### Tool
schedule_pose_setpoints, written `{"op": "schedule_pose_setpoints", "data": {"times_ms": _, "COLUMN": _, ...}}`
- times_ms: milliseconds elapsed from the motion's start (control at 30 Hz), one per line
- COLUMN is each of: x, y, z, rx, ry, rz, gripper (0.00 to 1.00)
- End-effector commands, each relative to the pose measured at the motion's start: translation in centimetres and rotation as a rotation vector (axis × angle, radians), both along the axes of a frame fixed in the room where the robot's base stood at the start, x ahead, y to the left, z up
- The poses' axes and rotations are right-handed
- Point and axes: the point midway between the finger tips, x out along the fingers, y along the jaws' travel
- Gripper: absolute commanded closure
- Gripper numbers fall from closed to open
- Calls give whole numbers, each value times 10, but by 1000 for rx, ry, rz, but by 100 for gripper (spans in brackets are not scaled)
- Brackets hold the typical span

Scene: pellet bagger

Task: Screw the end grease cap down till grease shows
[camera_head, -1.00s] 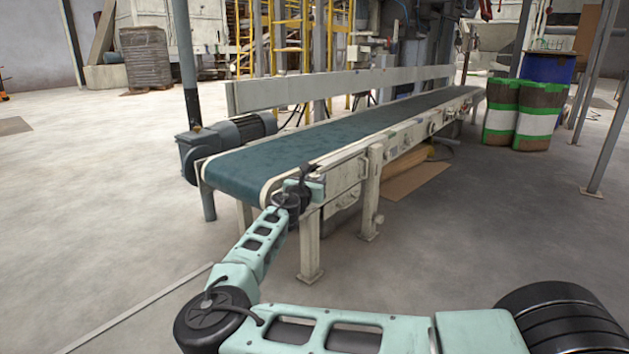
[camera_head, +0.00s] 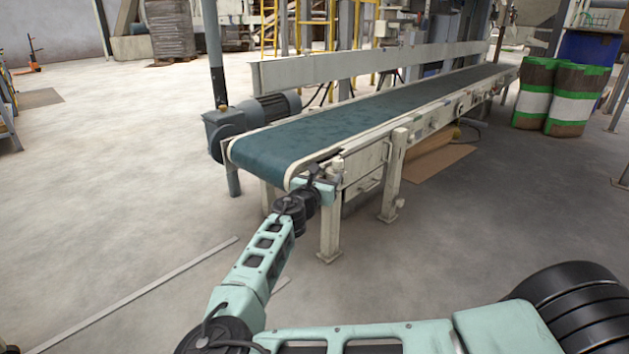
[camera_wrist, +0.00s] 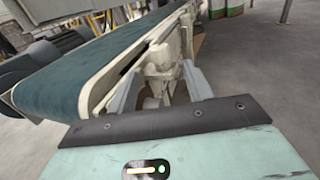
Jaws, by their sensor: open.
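My gripper (camera_wrist: 160,88) is open, with its two grey fingers spread in the wrist view. Between and just beyond the fingers is a pale cream fitting (camera_wrist: 158,62) at the end of the conveyor; I cannot tell whether it is the grease cap. In the head view, my gripper (camera_head: 334,178) is at the conveyor's near end, beside a small pale upright part (camera_head: 337,164). No grease can be made out. The lower part of the fitting is partly hidden, and I see no clear contact with the fingers.
The conveyor's dark green belt (camera_head: 330,122) runs back to the right. A grey motor (camera_head: 270,107) sits on its left side. Cream legs (camera_head: 393,175) stand below the frame. The floor at left is open.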

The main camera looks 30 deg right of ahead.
Motion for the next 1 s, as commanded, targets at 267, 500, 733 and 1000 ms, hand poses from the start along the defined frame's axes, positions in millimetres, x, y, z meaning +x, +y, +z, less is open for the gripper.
{"op": "schedule_pose_setpoints", "data": {"times_ms": 267, "x": -35, "y": 47, "z": 3, "rx": 0, "ry": 0, "rz": 4, "gripper": 49}}
{"op": "schedule_pose_setpoints", "data": {"times_ms": 500, "x": -48, "y": 63, "z": 0, "rx": 0, "ry": 0, "rz": 1, "gripper": 49}}
{"op": "schedule_pose_setpoints", "data": {"times_ms": 733, "x": -50, "y": 64, "z": -1, "rx": 0, "ry": 0, "rz": 0, "gripper": 49}}
{"op": "schedule_pose_setpoints", "data": {"times_ms": 1000, "x": -49, "y": 25, "z": -18, "rx": 48, "ry": 45, "rz": -20, "gripper": 49}}
